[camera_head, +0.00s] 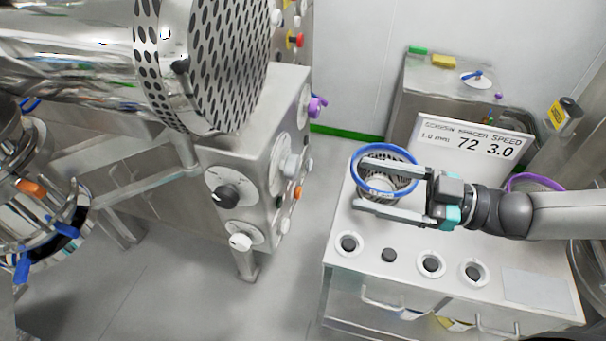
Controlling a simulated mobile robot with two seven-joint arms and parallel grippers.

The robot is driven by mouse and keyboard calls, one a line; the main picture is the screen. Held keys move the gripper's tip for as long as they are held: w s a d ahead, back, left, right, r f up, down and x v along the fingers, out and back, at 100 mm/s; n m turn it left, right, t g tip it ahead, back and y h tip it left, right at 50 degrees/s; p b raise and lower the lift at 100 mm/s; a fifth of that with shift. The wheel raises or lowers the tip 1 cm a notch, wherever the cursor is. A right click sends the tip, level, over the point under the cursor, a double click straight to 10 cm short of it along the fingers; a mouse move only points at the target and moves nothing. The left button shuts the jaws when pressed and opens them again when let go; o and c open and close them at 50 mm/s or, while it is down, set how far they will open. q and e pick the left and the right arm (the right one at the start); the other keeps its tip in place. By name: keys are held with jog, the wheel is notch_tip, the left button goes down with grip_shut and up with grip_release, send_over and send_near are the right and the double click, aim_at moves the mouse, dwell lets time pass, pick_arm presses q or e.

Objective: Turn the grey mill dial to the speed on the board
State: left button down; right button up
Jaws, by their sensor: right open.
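A dark grey knob on a round white dial (228,195) is on the front of the steel machine, left of centre. A lighter grey knob (290,165) is on the machine's right side face. I cannot tell which is the mill dial, and their scale marks are too small to read. The board (473,141) stands at the back of the white cabinet and reads screen, spacer, speed, with 1.0, 72 and 3.0. My right gripper (358,183) is open above the cabinet, its fingers either side of a blue-rimmed mesh basket (375,191), apart from the dials. My left gripper is out of view.
The white cabinet top (390,237) has several black knobs along its front. A white knob (240,241), an orange one (297,192) and a purple one (316,106) are on the machine. A large perforated drum (225,60) overhangs it. Floor (290,285) between machine and cabinet is clear.

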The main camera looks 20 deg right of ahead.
aim_at(298, 169)
jog(key=b+x, duration=0.5)
jog(key=x, duration=0.1)
jog(key=shift+w+a, duration=0.2)
jog(key=shift+a, duration=0.1)
jog(key=shift+b+x, duration=0.75)
jog(key=shift+x, duration=1.6)
jog(key=shift+c, duration=0.2)
grip_shut()
